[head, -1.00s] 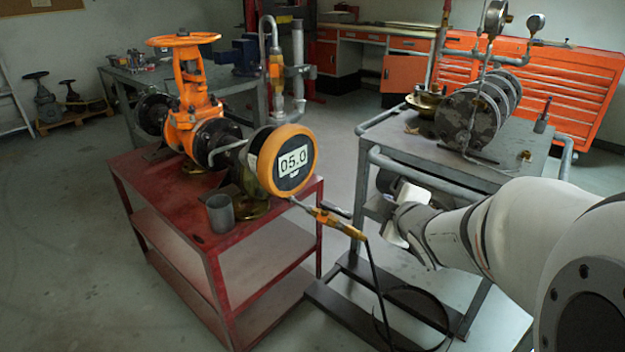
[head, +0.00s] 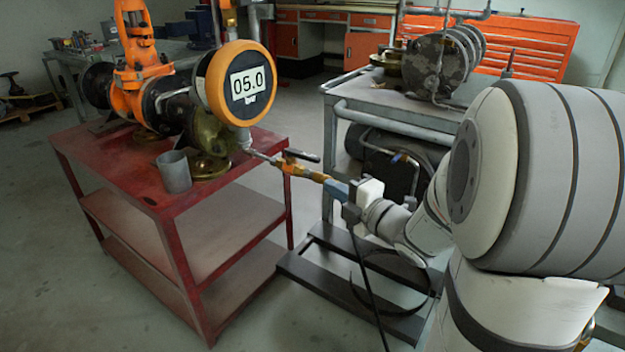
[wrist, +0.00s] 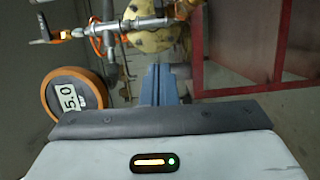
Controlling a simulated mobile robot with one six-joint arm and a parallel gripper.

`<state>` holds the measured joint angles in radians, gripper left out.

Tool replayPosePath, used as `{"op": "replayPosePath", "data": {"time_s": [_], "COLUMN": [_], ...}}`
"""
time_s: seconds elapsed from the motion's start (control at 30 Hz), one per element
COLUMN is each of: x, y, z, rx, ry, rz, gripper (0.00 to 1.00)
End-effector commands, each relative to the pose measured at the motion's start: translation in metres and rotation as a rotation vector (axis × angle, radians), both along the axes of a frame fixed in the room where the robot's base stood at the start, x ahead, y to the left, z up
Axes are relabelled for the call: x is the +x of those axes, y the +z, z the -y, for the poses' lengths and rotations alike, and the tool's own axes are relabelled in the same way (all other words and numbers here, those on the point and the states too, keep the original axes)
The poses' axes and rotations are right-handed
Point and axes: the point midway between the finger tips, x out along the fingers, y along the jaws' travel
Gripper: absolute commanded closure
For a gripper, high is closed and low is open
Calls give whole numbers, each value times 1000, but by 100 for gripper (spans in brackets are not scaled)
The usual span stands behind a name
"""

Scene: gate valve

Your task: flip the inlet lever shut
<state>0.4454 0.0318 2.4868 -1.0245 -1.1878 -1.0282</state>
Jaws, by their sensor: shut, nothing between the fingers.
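The inlet lever (head: 302,155) is a short dark handle above the orange-and-brass inlet fitting (head: 308,173). It points right, roughly along the fitting. The fitting runs from below the round orange-rimmed gauge (head: 238,84), which reads 05.0 bar. My gripper (head: 331,187) is shut and empty, with blue fingers, and overlaps the fitting's right end in the head view. Whether it touches the fitting cannot be told. In the wrist view my shut fingers (wrist: 158,72) point toward a brass flange (wrist: 152,32).
The red cart (head: 125,195) carries the orange gate valve (head: 135,65) and a grey cup (head: 173,171). A grey cart (head: 385,120) stands behind my arm. A black hose (head: 368,285) hangs below my gripper. Open floor lies at front left.

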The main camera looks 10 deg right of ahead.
Motion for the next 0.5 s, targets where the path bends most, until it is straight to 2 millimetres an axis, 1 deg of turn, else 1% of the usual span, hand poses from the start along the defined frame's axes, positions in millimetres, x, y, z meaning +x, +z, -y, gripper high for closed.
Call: {"op": "replayPosePath", "data": {"time_s": [0.03, 0.1, 0.5], "x": [-1, -2, -3], "y": [-7, -9, -8], "z": [-1, -2, -3], "rx": [-2, -7, -8], "ry": [11, 23, 33], "rz": [9, 21, 31], "gripper": [100, 100, 100]}}
